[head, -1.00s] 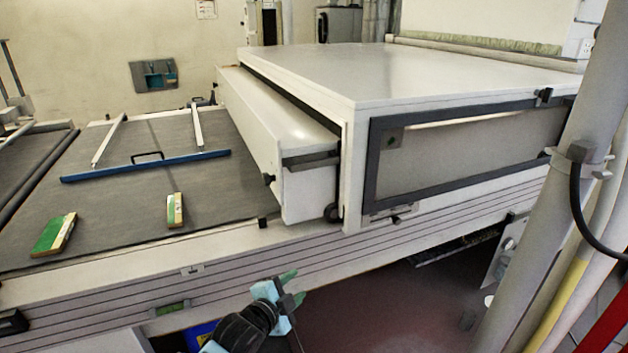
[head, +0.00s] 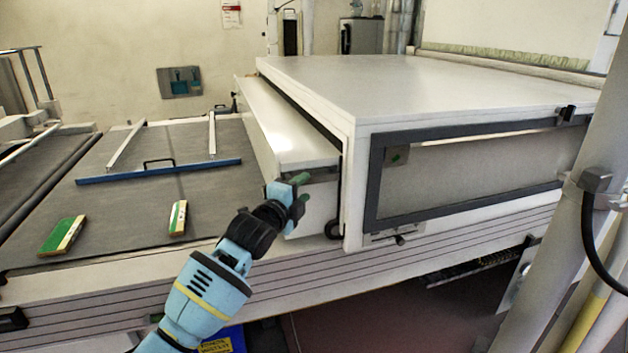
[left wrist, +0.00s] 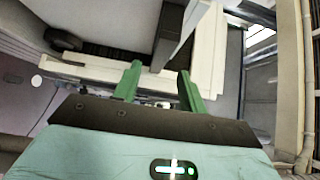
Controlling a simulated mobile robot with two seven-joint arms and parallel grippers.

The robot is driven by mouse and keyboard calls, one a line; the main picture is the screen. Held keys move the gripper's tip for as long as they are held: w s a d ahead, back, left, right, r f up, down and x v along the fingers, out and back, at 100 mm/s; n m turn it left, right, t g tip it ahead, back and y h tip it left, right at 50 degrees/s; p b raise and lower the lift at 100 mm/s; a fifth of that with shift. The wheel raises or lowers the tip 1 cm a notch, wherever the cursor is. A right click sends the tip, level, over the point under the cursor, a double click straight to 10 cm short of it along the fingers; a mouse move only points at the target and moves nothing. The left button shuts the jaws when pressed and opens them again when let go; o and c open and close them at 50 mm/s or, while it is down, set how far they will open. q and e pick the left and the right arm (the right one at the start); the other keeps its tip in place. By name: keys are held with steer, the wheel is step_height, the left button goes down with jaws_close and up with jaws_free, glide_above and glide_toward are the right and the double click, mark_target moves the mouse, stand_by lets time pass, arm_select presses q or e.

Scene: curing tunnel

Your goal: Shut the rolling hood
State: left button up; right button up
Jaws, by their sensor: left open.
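The rolling hood, a white section with a rounded top (head: 288,138), sticks out leftward from the end of a larger white housing (head: 430,85). A dark bar handle (head: 322,174) runs along its near end face; a dark bar (left wrist: 168,38) also shows in the left wrist view, beyond the fingertips. My left gripper (head: 300,188), with green fingers, is at the hood's near end by the left part of the handle. In the left wrist view, its fingers (left wrist: 158,82) are spread with nothing clearly between them. Contact with the handle cannot be told. My right gripper is not in view.
Two green-topped blocks (head: 63,235) (head: 178,218) lie on the grey bed left of the hood. A blue bar (head: 160,172) with a handle and two pale rails lies farther back. A thick grey post (head: 560,215) stands at the right.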

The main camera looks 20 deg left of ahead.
mark_target(313, 181)
arm_select(q)
steer(key=shift+w+d+b, duration=0.15)
steer(key=shift+w+d, duration=0.05)
steer(key=shift+w, duration=0.85)
steer(key=shift+w+d+b, duration=0.1)
steer(key=shift+w+d, duration=0.15)
steer(key=shift+w, duration=0.8)
steer(key=shift+w+d+b, duration=0.15)
steer(key=shift+w+d, duration=0.05)
steer(key=shift+w, duration=0.85)
jaws_close()
